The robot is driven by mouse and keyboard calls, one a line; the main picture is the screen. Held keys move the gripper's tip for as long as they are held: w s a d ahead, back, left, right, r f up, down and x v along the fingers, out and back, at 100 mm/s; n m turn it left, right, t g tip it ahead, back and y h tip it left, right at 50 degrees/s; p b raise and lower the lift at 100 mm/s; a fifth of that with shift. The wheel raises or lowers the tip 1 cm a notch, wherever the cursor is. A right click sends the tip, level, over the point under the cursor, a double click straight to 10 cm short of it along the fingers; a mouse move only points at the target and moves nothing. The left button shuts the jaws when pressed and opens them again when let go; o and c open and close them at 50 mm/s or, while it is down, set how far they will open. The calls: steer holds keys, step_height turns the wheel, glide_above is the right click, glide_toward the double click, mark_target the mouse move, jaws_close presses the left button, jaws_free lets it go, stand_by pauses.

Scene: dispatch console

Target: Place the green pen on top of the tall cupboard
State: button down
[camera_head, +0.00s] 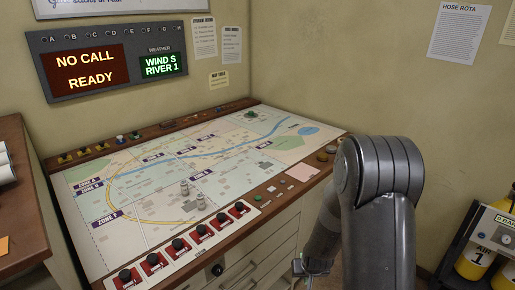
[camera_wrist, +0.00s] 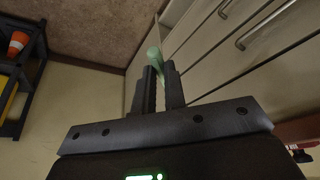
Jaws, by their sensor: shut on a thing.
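My gripper (camera_wrist: 161,69) is shut on a slim pale green thing, which looks like the green pen (camera_wrist: 154,52). Its rounded end sticks out past the fingertips in the wrist view; the rest is hidden between and behind the fingers. The gripper is in front of the console's drawer side, low beside it. In the head view my arm covers much of the lower right, and the fingertips are hard to make out there. I cannot pick out a tall cupboard for certain in either view.
The map console (camera_head: 130,235) fills the middle, with small figures and red-based switches on it. Drawers with bar handles (camera_wrist: 253,27) are close to my gripper. A brown-topped unit (camera_head: 28,222) with white rolls stands at left. A rack with yellow cylinders (camera_head: 474,262) stands at right.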

steer(key=shift+a, duration=0.55)
steer(key=shift+r, duration=0.1)
step_height(320, 180, up, 28)
steer(key=n+g+y, duration=0.1)
steer(key=n+y, duration=0.2)
steer(key=n, duration=0.6)
glide_above(149, 238)
steer(key=s+d, duration=0.1)
step_height(149, 238, down, 13)
steer(key=shift+r, duration=0.1)
steer(key=shift+d+f, duration=0.1)
steer(key=shift+f, duration=1.8)
